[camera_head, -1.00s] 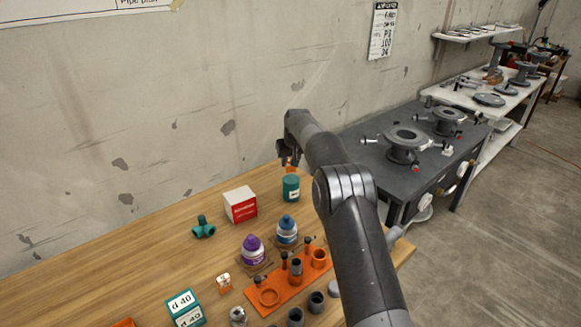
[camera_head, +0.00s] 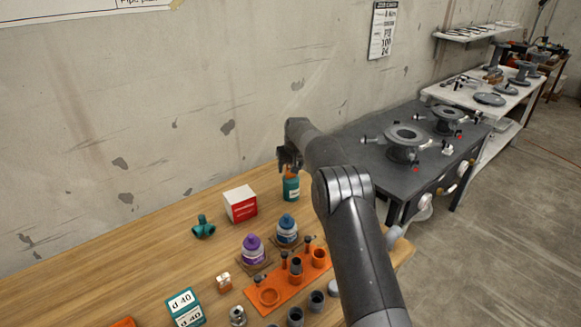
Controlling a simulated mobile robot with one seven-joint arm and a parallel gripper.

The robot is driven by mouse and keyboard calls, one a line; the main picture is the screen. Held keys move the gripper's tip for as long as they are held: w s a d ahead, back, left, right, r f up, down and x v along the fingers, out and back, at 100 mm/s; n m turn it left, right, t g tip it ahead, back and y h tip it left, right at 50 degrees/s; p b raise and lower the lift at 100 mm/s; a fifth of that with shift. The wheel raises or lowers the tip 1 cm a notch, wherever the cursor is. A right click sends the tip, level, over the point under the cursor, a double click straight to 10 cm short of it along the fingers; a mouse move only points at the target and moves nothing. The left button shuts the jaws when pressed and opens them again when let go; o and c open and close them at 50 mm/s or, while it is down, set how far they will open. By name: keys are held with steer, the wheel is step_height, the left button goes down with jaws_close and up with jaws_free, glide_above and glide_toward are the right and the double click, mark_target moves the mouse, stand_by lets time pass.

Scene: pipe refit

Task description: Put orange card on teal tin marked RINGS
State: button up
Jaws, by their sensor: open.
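The teal tin (camera_head: 291,189) stands upright near the back right of the wooden bench, with a small pale label too small to read. The orange card (camera_head: 290,172) shows as a small orange patch at the tin's top, just under my gripper. It seems to rest on the tin, but its edges are partly hidden. My gripper (camera_head: 288,164) is directly above the tin, pointing down, with its jaws open close around or over the card. I cannot tell whether a finger still touches the card.
A red and white box (camera_head: 240,204) stands left of the tin, with a teal pipe fitting (camera_head: 203,228) beyond it. Blue-capped (camera_head: 287,228) and purple-capped (camera_head: 252,249) bottles stand in front, near an orange tray (camera_head: 284,289) with fittings.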

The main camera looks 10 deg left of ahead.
steer(key=shift+r, duration=0.1)
steer(key=v, duration=1.2)
steer(key=s+d+r+m, duration=0.1)
steer(key=s+d+r, duration=0.4)
steer(key=s, duration=0.3)
steer(key=s+d+r+t, duration=0.1)
steer(key=s+d+r, duration=0.3)
steer(key=s+r, duration=0.25)
steer(key=s+d+r+m, duration=0.1)
steer(key=s+d+r, duration=0.4)
steer(key=s, duration=0.3)
steer(key=s+d+f+m, duration=0.1)
steer(key=s+d+f, duration=0.1)
steer(key=s, duration=0.8)
steer(key=s+d+f+h, duration=0.1)
steer(key=s+d+f, duration=0.2)
steer(key=s, duration=0.8)
steer(key=s+d+f+m, duration=0.1)
steer(key=s+d+f, duration=0.2)
steer(key=s, duration=0.7)
steer(key=shift+s+d+m+t+h, duration=0.15)
steer(key=shift+d+m+t+h, duration=0.15)
steer(key=shift+d, duration=0.05)
